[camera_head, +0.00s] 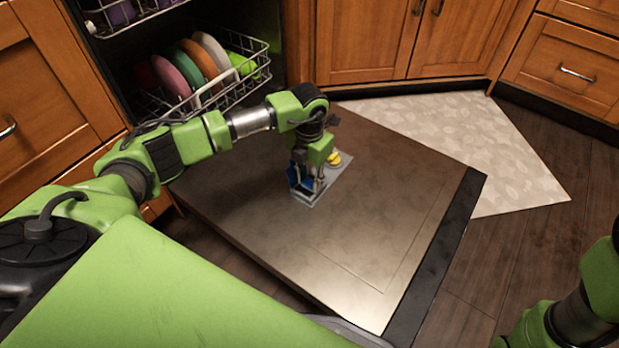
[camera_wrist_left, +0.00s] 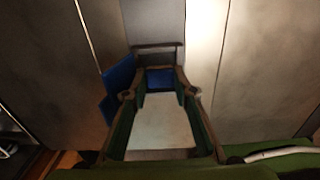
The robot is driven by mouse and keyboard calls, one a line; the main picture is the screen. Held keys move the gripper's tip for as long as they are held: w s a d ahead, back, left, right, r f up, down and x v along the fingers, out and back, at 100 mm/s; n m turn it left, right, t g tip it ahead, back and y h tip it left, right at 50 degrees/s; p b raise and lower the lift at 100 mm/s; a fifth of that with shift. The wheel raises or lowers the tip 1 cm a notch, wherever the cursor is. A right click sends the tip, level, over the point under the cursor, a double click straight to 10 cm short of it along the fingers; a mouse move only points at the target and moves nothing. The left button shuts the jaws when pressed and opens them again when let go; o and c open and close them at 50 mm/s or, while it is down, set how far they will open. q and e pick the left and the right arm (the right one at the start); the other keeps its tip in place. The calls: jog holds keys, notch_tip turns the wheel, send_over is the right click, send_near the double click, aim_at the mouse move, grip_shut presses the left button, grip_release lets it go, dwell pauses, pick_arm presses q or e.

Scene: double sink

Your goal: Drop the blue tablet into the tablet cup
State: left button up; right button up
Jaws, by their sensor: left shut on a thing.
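My left gripper (camera_head: 307,190) points down over the grey dispenser plate (camera_head: 335,181) on the open dishwasher door. In the left wrist view its fingers (camera_wrist_left: 160,82) close on a small blue block, the blue tablet (camera_wrist_left: 160,76), at their tips. A larger blue flap (camera_wrist_left: 118,88) stands beside the fingers on the left; it looks like the cup's lid, and it also shows in the head view (camera_head: 297,187). The tablet cup's opening is hidden by the gripper, so I cannot tell whether the tablet is over or inside it. My right gripper is out of view.
A yellow round cap (camera_head: 333,158) sits on the plate behind the gripper. The dishwasher door (camera_head: 370,250) is otherwise clear. A rack with plates (camera_head: 195,70) stands behind at the left. A pale mat (camera_head: 460,140) lies on the floor at right.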

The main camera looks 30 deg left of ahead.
pick_arm(q)
jog(key=shift+a+f, duration=0.1)
jog(key=shift+a, duration=0.1)
jog(key=o, duration=0.9)
jog(key=shift+a, duration=0.2)
jog(key=s+d+r+m+p, duration=0.1)
jog(key=r+m+p, duration=0.3)
jog(key=r+p, duration=0.7)
jog(key=s+d+r+m+p, duration=0.1)
jog(key=d+r+m+p, duration=0.2)
jog(key=r+p, duration=0.8)
jog(key=shift+s+d+r+m+p, duration=0.25)
jog(key=shift+r+m, duration=0.75)
jog(key=shift+r, duration=3.4)
jog(key=shift+w, duration=0.1)
